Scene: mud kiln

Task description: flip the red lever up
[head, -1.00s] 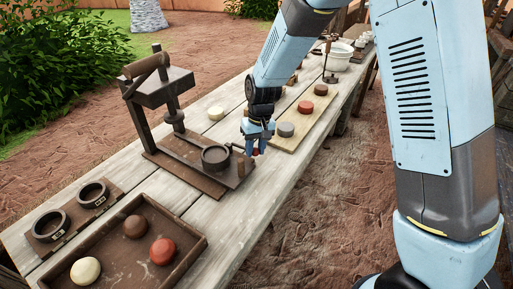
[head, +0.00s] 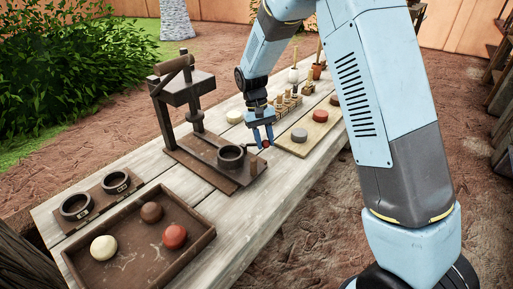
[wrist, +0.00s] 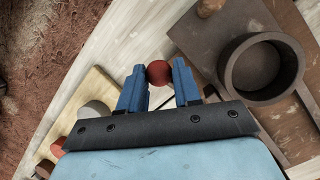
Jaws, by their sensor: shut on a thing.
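The red lever shows as a round red knob (wrist: 158,73) between the two blue fingertips in the wrist view, with a thin rod partly visible below it. In the head view the knob is a small red spot (head: 265,144) at the fingertips, just right of the press's dark ring. My gripper (head: 263,138) is shut on the knob, low over the table beside the wooden press (head: 184,92). The fingers hide most of the lever, and I cannot tell its tilt or where it is fixed.
The press's dark ring (head: 231,158) stands close to my gripper. A pale board (head: 293,148) with coloured discs lies behind it. A tray (head: 205,243) with three balls and a holder with two rings (head: 95,203) stand in front. Bare tabletop runs along the right edge.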

